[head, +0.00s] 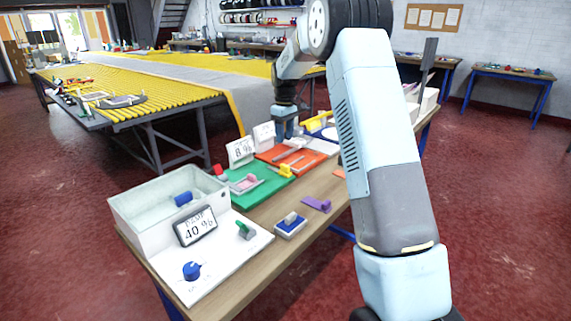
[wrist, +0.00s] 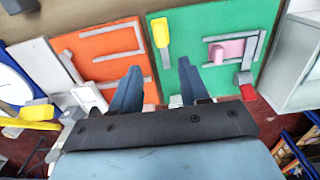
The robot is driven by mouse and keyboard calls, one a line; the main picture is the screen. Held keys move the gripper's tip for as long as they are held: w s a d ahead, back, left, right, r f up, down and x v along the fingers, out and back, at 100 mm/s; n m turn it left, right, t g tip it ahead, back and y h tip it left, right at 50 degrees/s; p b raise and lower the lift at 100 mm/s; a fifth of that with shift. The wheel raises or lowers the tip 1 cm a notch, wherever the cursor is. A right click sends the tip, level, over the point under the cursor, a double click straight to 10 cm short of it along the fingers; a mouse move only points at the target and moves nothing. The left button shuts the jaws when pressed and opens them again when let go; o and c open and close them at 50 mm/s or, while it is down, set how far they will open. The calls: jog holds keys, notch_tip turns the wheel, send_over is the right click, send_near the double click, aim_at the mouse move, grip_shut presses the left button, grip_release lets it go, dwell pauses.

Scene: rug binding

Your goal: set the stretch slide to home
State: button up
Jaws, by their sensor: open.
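A green board (head: 250,187) carries a pink block (head: 246,180) on a grey track, with a yellow handle (head: 286,170) at one edge. In the wrist view the pink block (wrist: 228,50) sits between grey rails, and the yellow handle (wrist: 161,33) is by the orange board's side. An orange board (head: 303,158) has grey tracks on it. No label tells which piece is the stretch slide. My gripper (head: 284,130) is open and empty, above the far side of the orange board. In the wrist view its fingers (wrist: 162,92) are apart, near both boards' edges.
An "8 %" card (head: 241,152) stands behind the green board, near a red knob (head: 218,170). A purple piece (head: 317,204) lies on the wooden bench.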

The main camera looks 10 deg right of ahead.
aim_at(285, 165)
notch_tip(285, 165, down, 12)
jog(key=shift+f, duration=0.15)
dwell(0.3)
grip_shut()
dwell(0.4)
dwell(0.3)
